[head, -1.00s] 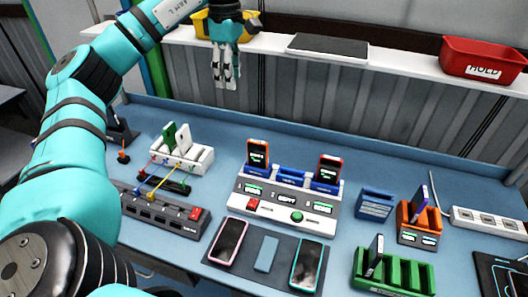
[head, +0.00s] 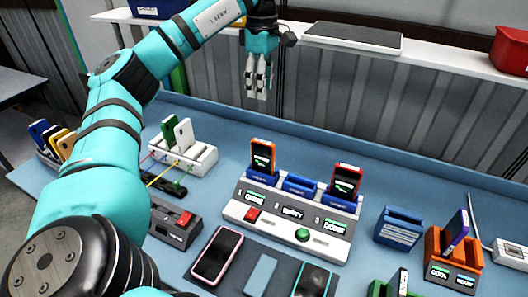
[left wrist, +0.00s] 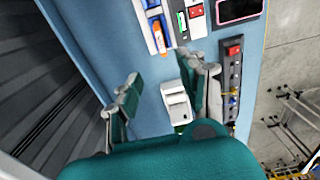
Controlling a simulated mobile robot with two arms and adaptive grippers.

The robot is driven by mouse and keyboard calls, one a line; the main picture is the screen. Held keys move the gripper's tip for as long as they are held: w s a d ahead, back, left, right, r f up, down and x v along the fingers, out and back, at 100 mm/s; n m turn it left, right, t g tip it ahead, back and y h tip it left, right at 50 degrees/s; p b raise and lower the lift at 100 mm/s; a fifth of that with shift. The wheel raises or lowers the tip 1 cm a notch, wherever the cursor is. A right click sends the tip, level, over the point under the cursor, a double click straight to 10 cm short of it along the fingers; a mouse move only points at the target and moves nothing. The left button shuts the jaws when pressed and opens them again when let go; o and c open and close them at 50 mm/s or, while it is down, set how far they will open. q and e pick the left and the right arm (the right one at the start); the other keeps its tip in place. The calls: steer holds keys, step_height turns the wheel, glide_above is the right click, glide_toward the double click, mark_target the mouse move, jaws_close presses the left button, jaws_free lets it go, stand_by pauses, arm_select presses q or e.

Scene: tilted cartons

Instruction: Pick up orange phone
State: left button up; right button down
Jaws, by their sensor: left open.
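The orange phone (head: 263,157) stands upright in the left blue slot of a white charging dock, above a display reading "DONE". It also shows in the left wrist view (left wrist: 154,32), near the top. My left gripper (head: 257,92) hangs above the back of the bench, fingers pointing down, open and empty. It is behind and above the orange phone, well apart from it. In the left wrist view the two fingers of my left gripper (left wrist: 162,95) are spread with nothing between them. My right gripper does not show.
A red phone (head: 345,182) stands in the dock's right slot; the middle slot (head: 301,186) is empty. A white rack (head: 184,157) with phones and cables is left of the dock. A pink-framed phone (head: 217,255) lies in front. A shelf (head: 430,58) runs above the bench.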

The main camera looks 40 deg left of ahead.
arm_select(q)
steer(key=f, duration=0.1)
steer(key=b, duration=0.4)
glide_above(263, 142)
steer(key=f, duration=1)
steer(key=shift+a+f, duration=0.2)
steer(key=shift+f, duration=0.4)
steer(key=shift+f+p, duration=0.45)
steer(key=shift+f, duration=0.05)
step_height(263, 142, down, 4)
steer(key=shift+f+p, duration=0.15)
steer(key=shift+p, duration=0.45)
jaws_close()
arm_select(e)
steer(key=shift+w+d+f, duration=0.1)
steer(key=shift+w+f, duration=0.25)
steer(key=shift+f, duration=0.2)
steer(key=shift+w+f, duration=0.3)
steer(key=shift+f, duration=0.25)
arm_select(q)
steer(key=shift+d, duration=0.1)
